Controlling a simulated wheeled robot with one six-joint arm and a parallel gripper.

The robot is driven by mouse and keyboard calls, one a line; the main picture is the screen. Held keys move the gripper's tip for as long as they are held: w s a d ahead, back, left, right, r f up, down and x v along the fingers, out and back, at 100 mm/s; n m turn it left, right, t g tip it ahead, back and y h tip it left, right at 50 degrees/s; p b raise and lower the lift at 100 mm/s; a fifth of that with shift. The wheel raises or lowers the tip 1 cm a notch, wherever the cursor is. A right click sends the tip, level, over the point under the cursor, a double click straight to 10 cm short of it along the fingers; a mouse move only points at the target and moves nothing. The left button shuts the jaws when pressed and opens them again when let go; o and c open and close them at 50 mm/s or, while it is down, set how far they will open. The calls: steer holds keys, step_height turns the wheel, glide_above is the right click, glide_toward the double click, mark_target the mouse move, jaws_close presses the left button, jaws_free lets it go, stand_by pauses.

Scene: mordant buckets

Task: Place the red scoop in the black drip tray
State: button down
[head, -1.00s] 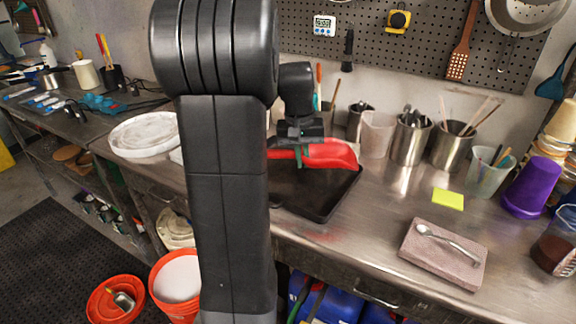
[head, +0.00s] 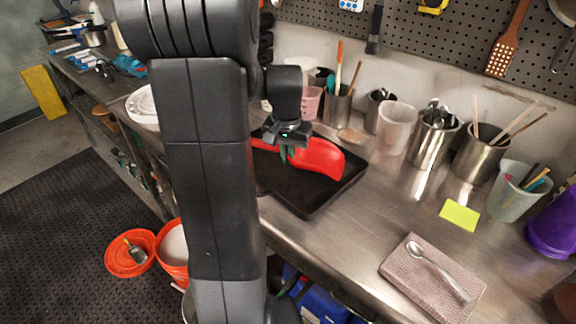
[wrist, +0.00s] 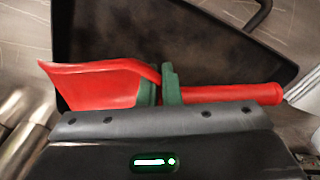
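The red scoop (head: 322,158) is over the black drip tray (head: 308,196) in the head view, its bowl toward the tray's back right edge. My gripper (head: 287,154) is above the tray with its green fingers around the scoop near where bowl and handle meet. In the wrist view, the scoop (wrist: 105,84) lies crosswise, bowl left and handle right, between the fingers of my gripper (wrist: 160,86). The tray (wrist: 210,42) shows dark behind it. My arm hides part of the tray's left side. I cannot tell whether the scoop touches the tray floor.
Metal cups (head: 432,140) and a clear beaker (head: 396,127) stand behind and right of the tray. A yellow note (head: 459,215) and a folded cloth with a spoon (head: 425,282) lie to the right.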

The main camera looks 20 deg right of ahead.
mark_target(288, 183)
steer(key=shift+f, duration=2.95)
steer(key=shift+f, duration=0.2)
steer(key=c, duration=1.6)
jaws_free()
steer(key=r, duration=1.2)
steer(key=shift+s+a+r, duration=0.2)
steer(key=shift+s+a, duration=0.05)
steer(key=shift+s, duration=0.1)
